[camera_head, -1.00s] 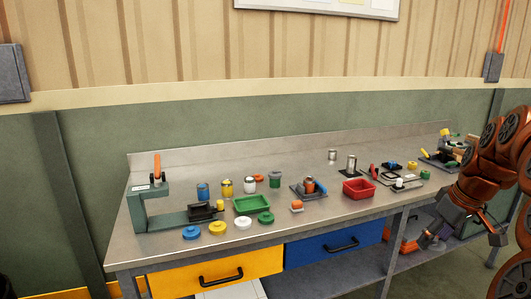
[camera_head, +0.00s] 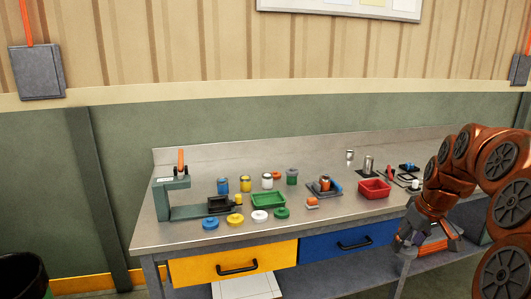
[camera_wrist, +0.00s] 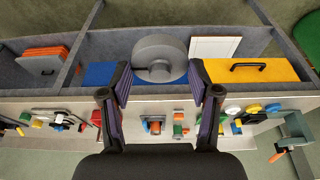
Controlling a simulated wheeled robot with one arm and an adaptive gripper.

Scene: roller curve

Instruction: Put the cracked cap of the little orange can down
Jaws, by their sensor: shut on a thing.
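My gripper (camera_wrist: 160,78) is shut on a round grey cap (camera_wrist: 160,50), held between its two fingertips in the wrist view. The cap shows a dark notch on its near side; I cannot make out a crack for sure. In the head view my gripper (camera_head: 410,238) hangs at the right, in front of the bench's front edge and low; the cap cannot be made out there. The little orange can (camera_head: 325,184) stands in a dark square tray on the bench; it also shows in the wrist view (camera_wrist: 155,127).
The bench (camera_head: 200,238) holds a green clamp stand (camera_head: 170,200), a green tray (camera_head: 268,207), a red bin (camera_head: 374,196), coloured cans and several loose lids along the front.

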